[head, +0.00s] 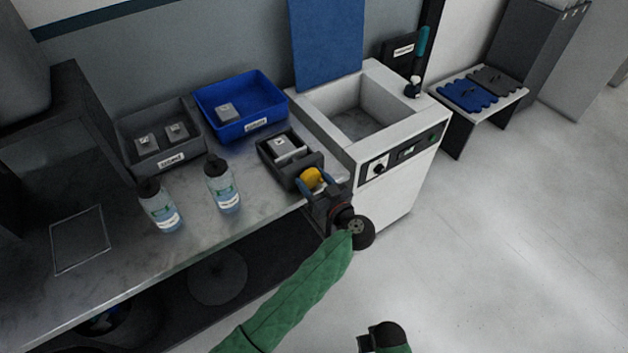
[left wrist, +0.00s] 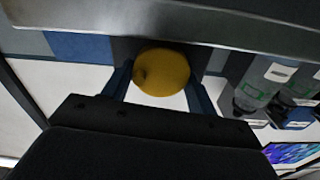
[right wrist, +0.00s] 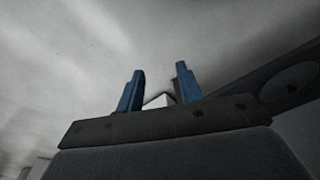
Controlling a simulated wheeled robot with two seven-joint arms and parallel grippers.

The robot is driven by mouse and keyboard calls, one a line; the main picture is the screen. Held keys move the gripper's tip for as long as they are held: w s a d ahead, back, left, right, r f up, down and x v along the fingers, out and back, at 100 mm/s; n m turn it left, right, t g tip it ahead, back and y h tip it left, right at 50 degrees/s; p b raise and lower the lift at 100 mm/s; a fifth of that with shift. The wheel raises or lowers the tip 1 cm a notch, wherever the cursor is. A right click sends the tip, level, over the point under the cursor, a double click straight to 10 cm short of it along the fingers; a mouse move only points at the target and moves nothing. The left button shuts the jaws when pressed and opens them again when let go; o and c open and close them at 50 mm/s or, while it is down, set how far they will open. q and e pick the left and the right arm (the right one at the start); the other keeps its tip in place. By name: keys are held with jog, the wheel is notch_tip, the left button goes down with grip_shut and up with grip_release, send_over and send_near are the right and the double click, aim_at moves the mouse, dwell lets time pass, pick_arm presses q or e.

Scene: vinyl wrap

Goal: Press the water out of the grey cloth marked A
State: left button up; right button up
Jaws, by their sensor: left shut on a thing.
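A black box-shaped device (head: 270,153) stands at the right end of the bench. A grey block with a white mark (head: 290,147) sits in its opening; whether this is the cloth marked A cannot be read. My left gripper (head: 313,184) is at the device's front edge, shut on a round yellow knob (head: 312,176). In the left wrist view the yellow knob (left wrist: 163,73) sits between the two blue fingers. My right gripper (right wrist: 160,90) has its fingers apart, with nothing held between them. In the head view only part of it shows at the bottom edge.
Two grey pieces (head: 147,143) lie in a labelled grey tray (head: 160,165), one in a blue bin (head: 262,122). Two bottles (head: 222,185) stand near the bench's front edge. A white sink unit (head: 405,170) adjoins the bench.

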pick_arm(q)
jog(key=n+p, duration=0.1)
jog(key=n, duration=0.2)
jog(key=shift+s, duration=0.1)
jog(key=shift+a+n, duration=0.1)
jog(key=shift+n, duration=1)
pick_arm(e)
notch_tip(320, 180, down, 7)
jog(key=s+d, duration=0.1)
jog(key=s, duration=0.1)
jog(key=shift+s+d, duration=0.15)
jog(key=shift+r, duration=0.1)
pick_arm(q)
jog(key=o, duration=1)
